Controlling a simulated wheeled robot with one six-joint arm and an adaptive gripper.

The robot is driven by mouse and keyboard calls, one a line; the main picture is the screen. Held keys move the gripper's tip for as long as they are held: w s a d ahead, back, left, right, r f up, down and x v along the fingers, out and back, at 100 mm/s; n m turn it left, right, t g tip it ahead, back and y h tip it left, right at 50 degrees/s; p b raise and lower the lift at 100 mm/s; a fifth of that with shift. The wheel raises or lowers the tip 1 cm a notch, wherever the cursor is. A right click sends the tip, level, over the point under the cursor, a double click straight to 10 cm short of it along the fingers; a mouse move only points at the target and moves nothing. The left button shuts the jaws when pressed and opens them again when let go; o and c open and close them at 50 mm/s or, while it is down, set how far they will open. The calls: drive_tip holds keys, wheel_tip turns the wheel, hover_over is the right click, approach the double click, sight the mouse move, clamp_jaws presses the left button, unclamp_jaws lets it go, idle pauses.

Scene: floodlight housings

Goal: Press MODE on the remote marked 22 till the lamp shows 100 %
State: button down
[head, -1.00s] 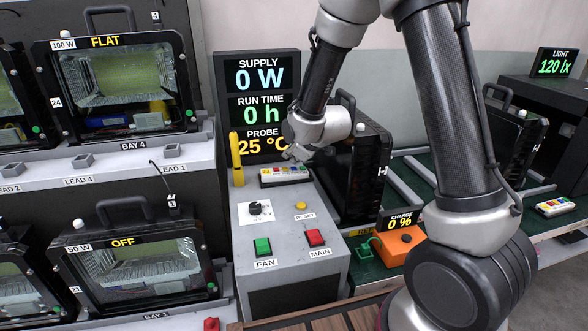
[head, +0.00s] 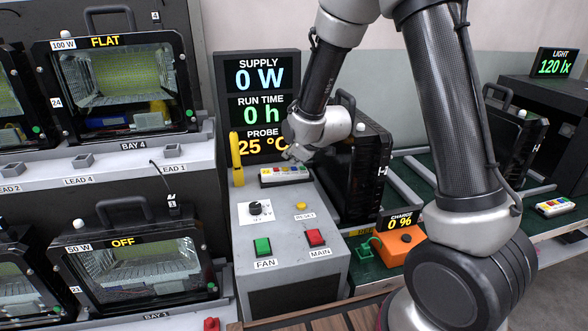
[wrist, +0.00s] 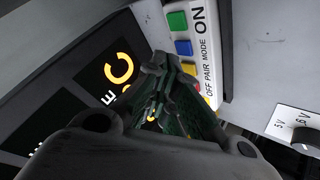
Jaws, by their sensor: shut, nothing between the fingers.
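A white remote (head: 285,174) with coloured buttons lies on top of the grey control box, below the display. In the wrist view the remote (wrist: 212,56) shows a green and a blue button and the words OFF, PAIR, MODE and ON; its number is not readable. My gripper (head: 297,154) is shut and empty at the remote's far edge in the head view. In the wrist view the closed fingers (wrist: 170,70) cover some of its buttons; touching or just above, I cannot tell. A second remote (head: 556,207) lies at the far right. No lamp in view shows 100 %.
The display (head: 262,100) reads 0 W, 0 h and 25 °C. The upper lamp (head: 120,85) reads FLAT, the lower lamp (head: 138,265) OFF. A black housing (head: 368,165) stands right of the box, and an orange charger (head: 400,246) reads 0 %. A yellow object (head: 237,160) stands left of the remote.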

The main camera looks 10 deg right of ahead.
sight(294, 168)
drive_tip(key=shift+f, duration=0.1)
idle(0.3)
drive_tip(key=shift+f, duration=0.3)
drive_tip(key=shift+f, duration=0.4)
idle(0.5)
drive_tip(key=shift+r, duration=0.8)
drive_tip(key=shift+r, duration=0.1)
drive_tip(key=shift+d+r, duration=0.2)
drive_tip(key=shift+r, duration=2.2)
